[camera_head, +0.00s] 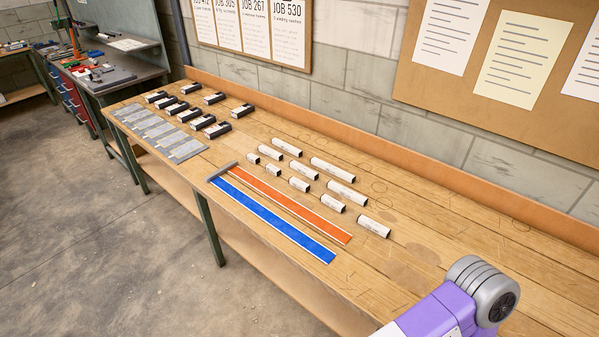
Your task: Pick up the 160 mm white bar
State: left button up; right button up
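Several white bars of different lengths with dark ends lie on the wooden bench, right of its middle. Two look longest: one at the back (332,170) and one just in front of it (347,194). Others include a bar at the right end (373,226), a mid-length bar at the back left (287,148) and a very short one (253,158). Their markings are too small to read, so I cannot tell which is 160 mm. Neither gripper is in view; only a purple and grey part of my arm shows at the bottom right.
A blue strip (270,217) and an orange strip (290,203) run from a grey stop (222,171) in front of the bars. Black-and-white blocks (216,130) and grey plates (160,130) lie farther left. A raised back edge (400,156) borders the wooden bench (400,265), clear at right.

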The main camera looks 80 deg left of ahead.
aim_at(308, 172)
jog(key=u, duration=2.3)
jog(key=k, duration=0.3)
jog(key=u, duration=1.8)
jog(key=i, duration=0.65)
jog(key=z, duration=0.05)
